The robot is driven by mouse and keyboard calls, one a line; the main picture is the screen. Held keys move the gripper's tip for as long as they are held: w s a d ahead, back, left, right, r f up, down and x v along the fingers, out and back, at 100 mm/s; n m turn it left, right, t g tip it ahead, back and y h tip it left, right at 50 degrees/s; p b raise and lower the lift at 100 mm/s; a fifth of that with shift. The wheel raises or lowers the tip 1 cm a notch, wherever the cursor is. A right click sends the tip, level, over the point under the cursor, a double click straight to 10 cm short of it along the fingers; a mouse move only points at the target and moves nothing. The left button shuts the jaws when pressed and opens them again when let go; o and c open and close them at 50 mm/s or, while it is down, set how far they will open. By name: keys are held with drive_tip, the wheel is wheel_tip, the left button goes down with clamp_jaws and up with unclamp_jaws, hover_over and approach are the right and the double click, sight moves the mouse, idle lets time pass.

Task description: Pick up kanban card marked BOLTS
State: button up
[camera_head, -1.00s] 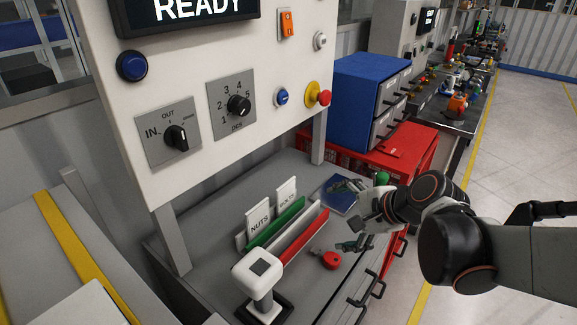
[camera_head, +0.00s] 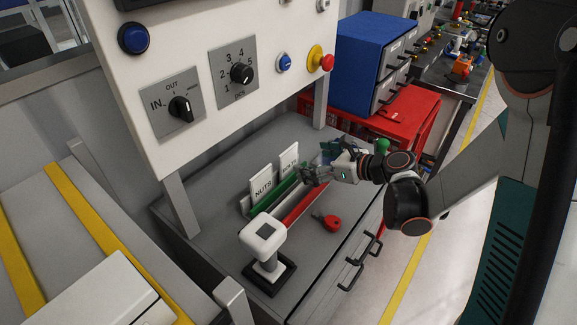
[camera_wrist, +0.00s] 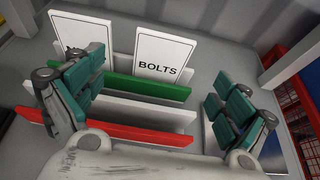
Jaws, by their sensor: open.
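The white kanban card marked BOLTS (camera_wrist: 164,54) stands upright in the back slot of a card rack, between my open fingers in the wrist view. In the head view the BOLTS card (camera_head: 288,160) is just left of my gripper (camera_head: 310,172). My gripper also shows in the wrist view (camera_wrist: 155,105), with green-padded fingers wide apart and nothing between them touching. The card marked NUTS (camera_head: 262,181) stands to the left in the same rack, and my left finger partly hides it in the wrist view. The rack (camera_wrist: 130,135) has green, white and red strips.
A white-topped post (camera_head: 264,238) stands in front of the rack. A red tagged object (camera_head: 331,222) lies on the grey bench (camera_head: 215,225). A control panel (camera_head: 200,60) rises behind. A blue cabinet (camera_head: 365,60) stands on a red box at the right.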

sight(290, 157)
drive_tip(key=b+x, duration=0.2)
drive_tip(key=x, duration=0.8)
drive_tip(key=shift+w+d+f, duration=0.1)
drive_tip(key=shift+d+f, duration=0.05)
drive_tip(key=shift+d, duration=0.05)
drive_tip(key=shift+c, duration=0.3)
drive_tip(key=c, duration=1.1)
